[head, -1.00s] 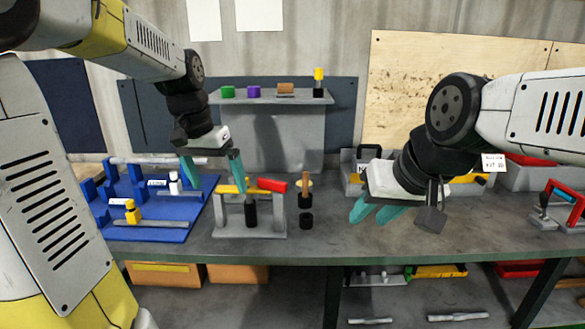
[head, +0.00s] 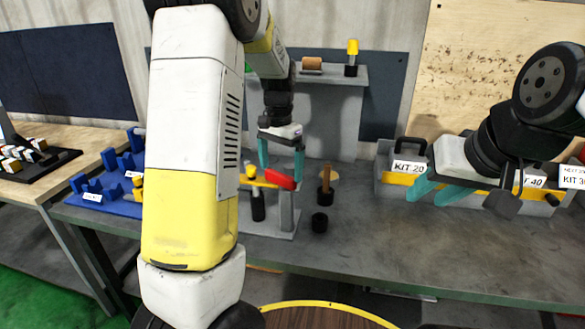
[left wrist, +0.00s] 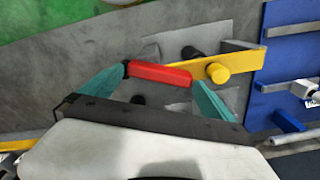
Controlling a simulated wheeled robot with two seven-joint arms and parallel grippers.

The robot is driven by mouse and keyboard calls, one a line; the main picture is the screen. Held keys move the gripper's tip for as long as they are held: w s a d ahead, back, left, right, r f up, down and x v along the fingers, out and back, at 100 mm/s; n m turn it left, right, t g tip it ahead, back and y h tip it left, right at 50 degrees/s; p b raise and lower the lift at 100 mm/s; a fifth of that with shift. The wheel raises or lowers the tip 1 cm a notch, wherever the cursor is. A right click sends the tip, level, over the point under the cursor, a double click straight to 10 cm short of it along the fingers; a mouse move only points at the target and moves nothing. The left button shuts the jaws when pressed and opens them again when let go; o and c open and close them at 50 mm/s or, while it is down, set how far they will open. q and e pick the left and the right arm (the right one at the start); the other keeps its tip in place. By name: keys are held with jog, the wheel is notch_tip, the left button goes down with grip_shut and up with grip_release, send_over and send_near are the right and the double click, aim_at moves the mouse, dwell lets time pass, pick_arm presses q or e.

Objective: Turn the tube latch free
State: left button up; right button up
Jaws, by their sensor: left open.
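The latch is a yellow bar (head: 256,179) with a red handle (head: 280,179) on a grey stand (head: 287,222), with a black cylinder (head: 258,207) under the bar. In the left wrist view the red handle (left wrist: 158,75) lies across the gap between my fingers, and the yellow bar (left wrist: 238,63) runs off to the right. My left gripper (head: 281,165) is open above the handle, with a finger towards each end of it. I cannot tell whether either finger touches it. My right gripper (head: 430,198) is open and empty, over the bench to the right.
A wooden-handled tool (head: 325,183) and a black round piece (head: 319,222) stand right of the stand. A blue fixture (head: 100,200) is to the left, partly behind my arm. A grey kit box (head: 395,190) is at the back right. The front right bench is bare.

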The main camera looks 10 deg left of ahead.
aim_at(281, 174)
pick_arm(q)
jog(key=shift+a+f, duration=0.1)
jog(key=shift+f, duration=1.45)
jog(key=c, duration=1.7)
jog(key=m, duration=0.5)
jog(key=shift+w+d+r+m, duration=0.1)
jog(key=shift+w+d+m, duration=0.2)
jog(key=shift+w+d, duration=0.1)
jog(key=m, duration=0.4)
jog(key=d+m, duration=0.1)
jog(key=m, duration=0.1)
jog(key=shift+w, duration=0.25)
